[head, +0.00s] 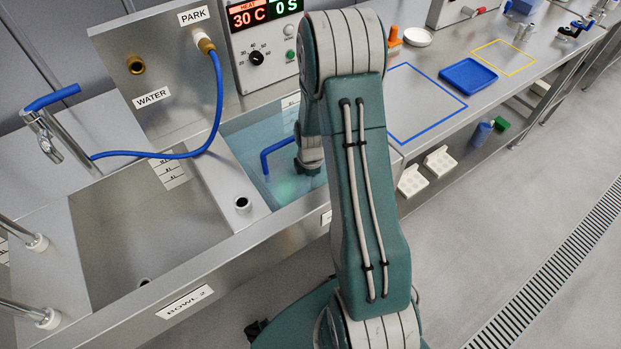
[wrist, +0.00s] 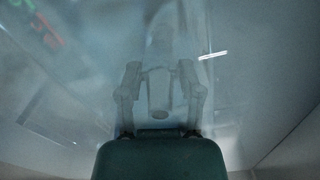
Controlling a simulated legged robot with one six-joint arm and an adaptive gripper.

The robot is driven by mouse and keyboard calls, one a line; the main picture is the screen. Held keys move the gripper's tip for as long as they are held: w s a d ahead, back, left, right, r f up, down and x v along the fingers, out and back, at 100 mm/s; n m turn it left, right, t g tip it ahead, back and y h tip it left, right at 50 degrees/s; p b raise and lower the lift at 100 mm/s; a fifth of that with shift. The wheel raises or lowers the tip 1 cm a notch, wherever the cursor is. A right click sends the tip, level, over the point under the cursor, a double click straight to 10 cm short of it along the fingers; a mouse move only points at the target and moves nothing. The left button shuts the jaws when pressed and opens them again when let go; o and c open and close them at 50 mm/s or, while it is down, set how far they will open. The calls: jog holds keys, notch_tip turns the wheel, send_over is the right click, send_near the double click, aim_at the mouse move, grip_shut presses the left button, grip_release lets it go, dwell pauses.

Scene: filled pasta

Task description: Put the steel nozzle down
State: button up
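In the wrist view, my gripper (wrist: 160,75) shows through a hazy blue-grey blur, with one finger on each side of a grey, roughly cylindrical piece (wrist: 158,95). This looks like the steel nozzle, gripped between the fingers and pointing away from my wrist. Its outline is faint. In the head view, my arm reaches down into the water-filled basin (head: 245,135), and my gripper (head: 307,168) is low in it, dark and partly hidden behind my arm. The nozzle cannot be made out there.
A blue bent pipe (head: 277,150) stands in the basin beside my gripper. Left are an empty steel sink (head: 150,230), a tap (head: 45,130) and a blue hose (head: 216,100). Right are a blue-outlined area (head: 415,105), a blue tray (head: 468,75) and a yellow-outlined area (head: 505,57).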

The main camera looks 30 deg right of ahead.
dwell(0.3)
notch_tip(320, 180, up, 12)
jog(key=s+a+r+m+t, duration=0.2)
jog(key=s+a+r+m, duration=0.3)
jog(key=s+r, duration=0.1)
jog(key=s+a+r+m+t, duration=0.1)
jog(key=s+a+r+m, duration=0.4)
jog(key=r, duration=0.4)
jog(key=s+a+r+m+t, duration=0.2)
jog(key=s+a+r+m, duration=0.3)
jog(key=s+r, duration=0.1)
jog(key=shift+s+r+m+t, duration=0.15)
jog(key=shift+s+r, duration=0.05)
jog(key=shift+r, duration=0.25)
jog(key=shift+s+r+m+t, duration=0.15)
jog(key=shift+r, duration=0.25)
dwell(0.8)
